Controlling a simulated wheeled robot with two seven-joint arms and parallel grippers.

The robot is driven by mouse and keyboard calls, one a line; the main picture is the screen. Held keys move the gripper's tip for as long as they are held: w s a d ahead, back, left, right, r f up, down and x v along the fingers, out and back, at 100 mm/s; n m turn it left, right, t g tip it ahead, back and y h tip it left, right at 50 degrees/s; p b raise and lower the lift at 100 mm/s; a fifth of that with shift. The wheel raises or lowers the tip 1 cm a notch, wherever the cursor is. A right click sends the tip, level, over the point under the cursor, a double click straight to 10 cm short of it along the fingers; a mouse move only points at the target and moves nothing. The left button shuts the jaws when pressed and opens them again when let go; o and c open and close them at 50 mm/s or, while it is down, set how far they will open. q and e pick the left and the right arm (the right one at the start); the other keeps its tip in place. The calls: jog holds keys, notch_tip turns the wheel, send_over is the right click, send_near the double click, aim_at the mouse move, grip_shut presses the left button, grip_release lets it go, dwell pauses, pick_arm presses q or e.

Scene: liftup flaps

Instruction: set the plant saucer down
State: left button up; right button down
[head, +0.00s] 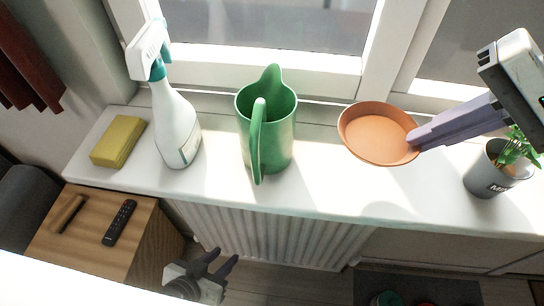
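The plant saucer (374,136) is a round terracotta-coloured dish at the right of the white windowsill (330,184). My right gripper (416,141) reaches in from the right, and its fingers are closed on the saucer's right rim. I cannot tell whether the saucer's underside touches the sill or hangs a little above it. My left gripper (221,262) is low in front of the sill, over the floor by the radiator. Its fingers are apart and nothing is between them.
A green watering can (281,135) stands left of the saucer. A white spray bottle (177,125) and a yellow sponge (118,141) are further left. A grey pot with a plant (492,174) stands at the right. A remote (120,222) lies on a wooden cabinet. Bare sill lies between can and saucer.

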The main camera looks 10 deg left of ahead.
jog(key=b, duration=0.3)
send_over(382, 183)
jog(key=d, duration=0.2)
jog(key=f, duration=0.6)
jog(key=shift+s+d, duration=0.2)
jog(key=shift+s, duration=0.2)
jog(key=shift+f, duration=0.45)
notch_tip(382, 183, down, 3)
jog(key=shift+f+b, duration=0.1)
jog(key=shift+b, duration=0.45)
pick_arm(q)
jog(key=f, duration=0.1)
jog(key=d+f, duration=0.1)
jog(key=w+f, duration=0.1)
jog(key=shift+d, duration=0.15)
jog(key=shift+s, duration=0.1)
